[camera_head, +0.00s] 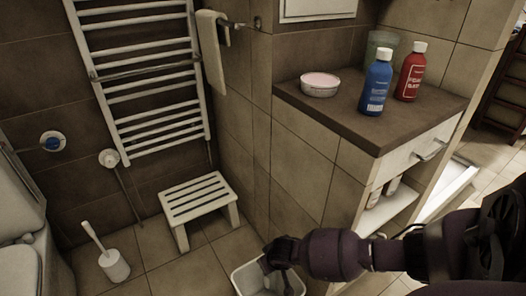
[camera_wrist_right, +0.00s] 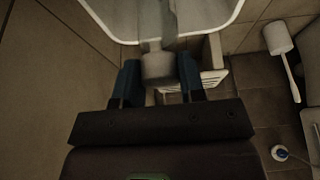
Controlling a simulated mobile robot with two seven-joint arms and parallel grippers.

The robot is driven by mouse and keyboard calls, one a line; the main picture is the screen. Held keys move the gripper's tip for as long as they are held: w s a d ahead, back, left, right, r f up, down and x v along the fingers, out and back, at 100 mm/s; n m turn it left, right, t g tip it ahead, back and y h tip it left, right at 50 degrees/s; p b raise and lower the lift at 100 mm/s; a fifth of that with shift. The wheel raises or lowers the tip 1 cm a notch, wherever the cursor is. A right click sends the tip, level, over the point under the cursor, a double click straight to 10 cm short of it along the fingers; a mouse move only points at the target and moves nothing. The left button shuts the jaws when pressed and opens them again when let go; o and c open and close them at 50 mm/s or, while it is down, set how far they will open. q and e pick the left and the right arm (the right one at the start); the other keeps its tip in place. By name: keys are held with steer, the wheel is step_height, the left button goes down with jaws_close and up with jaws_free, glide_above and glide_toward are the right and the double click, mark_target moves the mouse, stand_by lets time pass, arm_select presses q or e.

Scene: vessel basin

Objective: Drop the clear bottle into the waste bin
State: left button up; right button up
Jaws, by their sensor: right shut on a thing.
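The clear bottle (camera_wrist_right: 168,20) is between the blue fingers of my right gripper (camera_wrist_right: 159,80) in the right wrist view. Its greyish end (camera_wrist_right: 157,65) sits between the fingertips, and its see-through body runs toward the top edge. My right gripper is shut on it. In the head view my right gripper (camera_head: 279,262) is over the white waste bin (camera_head: 243,276), low beside the cabinet; I cannot make out the bottle there. The bin's pale rim (camera_wrist_right: 236,18) shows behind the bottle in the wrist view. My left gripper is not in view.
A white stool (camera_head: 196,200) and a toilet brush (camera_head: 112,262) stand left of the bin. The counter (camera_head: 330,112) holds a pink-topped bowl (camera_head: 320,85), a blue bottle (camera_head: 376,85), a red bottle (camera_head: 410,75) and a greenish see-through cup (camera_head: 383,40). A tiled wall and cabinet border the bin.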

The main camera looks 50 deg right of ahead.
steer(key=shift+s+f+b, duration=0.1)
steer(key=shift+f+b, duration=0.2)
steer(key=shift+f, duration=0.4)
